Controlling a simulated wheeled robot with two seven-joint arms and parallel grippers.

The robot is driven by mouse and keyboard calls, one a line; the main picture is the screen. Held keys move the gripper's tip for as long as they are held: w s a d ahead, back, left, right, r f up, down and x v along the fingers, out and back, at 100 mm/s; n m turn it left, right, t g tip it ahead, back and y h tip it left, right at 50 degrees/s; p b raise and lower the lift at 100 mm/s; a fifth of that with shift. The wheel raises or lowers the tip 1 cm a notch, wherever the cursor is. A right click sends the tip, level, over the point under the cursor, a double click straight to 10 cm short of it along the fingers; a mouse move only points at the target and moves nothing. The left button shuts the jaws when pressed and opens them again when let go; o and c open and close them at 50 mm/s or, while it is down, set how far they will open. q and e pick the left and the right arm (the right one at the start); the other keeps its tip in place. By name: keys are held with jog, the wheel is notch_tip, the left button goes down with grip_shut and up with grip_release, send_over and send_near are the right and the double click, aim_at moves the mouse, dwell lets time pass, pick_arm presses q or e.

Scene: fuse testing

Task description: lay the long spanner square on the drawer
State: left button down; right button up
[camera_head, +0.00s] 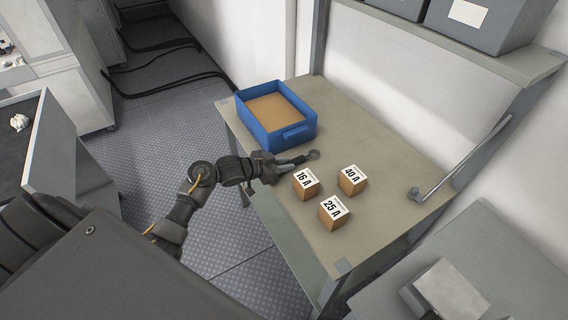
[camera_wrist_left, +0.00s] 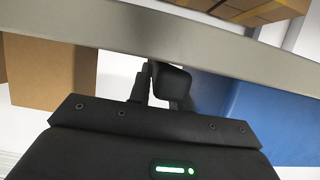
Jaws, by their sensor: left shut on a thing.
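My left gripper (camera_head: 284,164) reaches over the near edge of the table, between the blue bin and the fuse blocks. It is shut on a slim dark grey piece, the long spanner (camera_head: 314,155) as far as I can tell, whose rounded grey end sticks out past the fingers. My right gripper is not in view.
The blue bin (camera_head: 274,133) stands on the table (camera_head: 385,133) behind the gripper. Blocks marked 16 A (camera_head: 306,187), 40 A (camera_head: 352,181) and 25 A (camera_head: 334,214) stand close by on the right. A shelf (camera_head: 450,45) overhangs the back. Black cables (camera_head: 165,88) lie on the floor.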

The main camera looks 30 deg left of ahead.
pick_arm(q)
jog(key=shift+f, duration=0.1)
jog(key=c, duration=1.3)
grip_release()
jog(key=shift+r, duration=0.2)
jog(key=b+v, duration=0.1)
jog(key=v, duration=1.1)
jog(key=shift+f, duration=0.1)
